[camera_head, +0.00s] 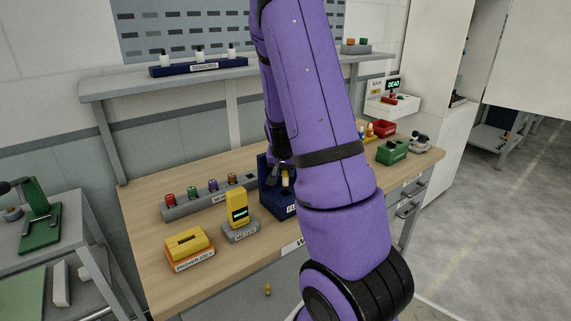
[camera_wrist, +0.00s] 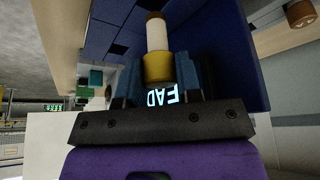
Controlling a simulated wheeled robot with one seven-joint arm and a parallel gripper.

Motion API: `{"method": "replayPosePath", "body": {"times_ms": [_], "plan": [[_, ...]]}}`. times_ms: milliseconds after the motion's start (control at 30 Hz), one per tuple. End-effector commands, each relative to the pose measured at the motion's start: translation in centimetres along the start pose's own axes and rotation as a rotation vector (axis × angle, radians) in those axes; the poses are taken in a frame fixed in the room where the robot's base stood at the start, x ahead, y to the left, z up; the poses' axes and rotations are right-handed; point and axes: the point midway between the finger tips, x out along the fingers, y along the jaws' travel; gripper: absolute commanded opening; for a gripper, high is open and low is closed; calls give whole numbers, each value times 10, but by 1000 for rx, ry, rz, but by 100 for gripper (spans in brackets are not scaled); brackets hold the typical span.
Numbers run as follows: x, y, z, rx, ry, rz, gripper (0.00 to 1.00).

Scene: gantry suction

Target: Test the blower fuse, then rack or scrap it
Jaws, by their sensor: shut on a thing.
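In the wrist view a fuse with a white body and a brass-yellow cap (camera_wrist: 157,50) sits between the two fingers of my gripper (camera_wrist: 158,82), which is shut on it. Dark blue panels of the blue holder (camera_wrist: 235,50) surround it. In the head view my gripper (camera_head: 273,178) is at the blue holder (camera_head: 265,200), whose label is partly hidden by my arm. I cannot tell whether the fuse is seated. Pale upside-down letters ending in "EAD" show below the fuse in the wrist view.
A grey rack (camera_head: 211,198) with several coloured pieces lies at the back left. A yellow block on an orange base (camera_head: 188,248) stands front left. A red bin (camera_head: 383,128), a green box (camera_head: 392,152) and a "DEAD" display (camera_head: 393,84) are right of my arm.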

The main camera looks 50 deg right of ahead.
Motion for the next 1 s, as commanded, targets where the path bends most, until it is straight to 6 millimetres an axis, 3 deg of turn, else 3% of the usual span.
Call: {"method": "replayPosePath", "body": {"times_ms": [1000], "plan": [[24,0,11,0,-1,1,9]]}}
